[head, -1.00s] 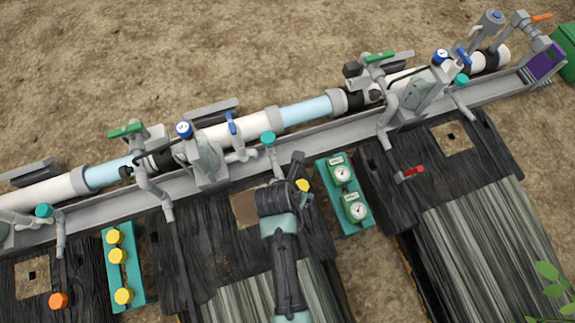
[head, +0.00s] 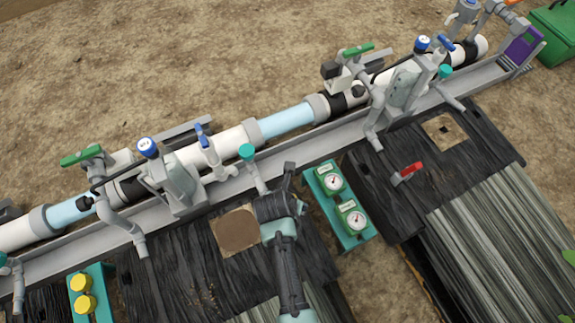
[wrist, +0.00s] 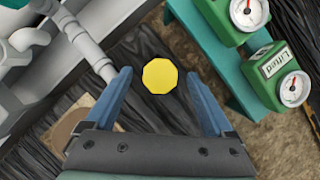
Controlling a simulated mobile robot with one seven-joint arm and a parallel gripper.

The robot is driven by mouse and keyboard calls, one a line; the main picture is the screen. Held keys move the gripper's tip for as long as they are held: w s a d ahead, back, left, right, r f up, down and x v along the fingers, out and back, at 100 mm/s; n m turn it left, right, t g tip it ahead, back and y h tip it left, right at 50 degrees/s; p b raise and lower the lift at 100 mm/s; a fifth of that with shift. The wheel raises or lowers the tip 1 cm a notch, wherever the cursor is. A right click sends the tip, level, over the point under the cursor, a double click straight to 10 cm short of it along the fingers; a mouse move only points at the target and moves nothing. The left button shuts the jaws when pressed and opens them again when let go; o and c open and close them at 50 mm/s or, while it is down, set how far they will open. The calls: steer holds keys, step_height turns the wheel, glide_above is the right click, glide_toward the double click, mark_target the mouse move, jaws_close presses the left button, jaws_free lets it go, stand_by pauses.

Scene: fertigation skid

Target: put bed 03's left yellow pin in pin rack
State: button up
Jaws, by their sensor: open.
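The yellow pin (wrist: 160,76) shows in the wrist view as a round, faceted head between my gripper's two blue fingers, with visible gaps on both sides. My gripper (wrist: 157,88) is open and not holding it. In the head view my gripper (head: 289,178) is over the dark bed cover, and the pin is hidden behind it. A teal rack (head: 106,299) with yellow pin heads stands at the lower left of the head view, partly cut off by the frame edge. I cannot read any bed number.
A teal stand with two green gauges (head: 338,208) is close to the right of my gripper. Behind it run a grey channel (head: 325,142) and a white pipe with valves. A red-handled valve (head: 407,173) is farther right.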

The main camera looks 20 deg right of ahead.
steer(key=shift+d+f, duration=0.1)
steer(key=shift+f, duration=0.15)
steer(key=shift+c, duration=0.3)
jaws_close()
step_height(320, 180, up, 6)
steer(key=p, duration=0.8)
steer(key=shift+w+r, duration=0.1)
steer(key=shift+r, duration=0.1)
step_height(320, 180, up, 21)
steer(key=p, duration=2.4)
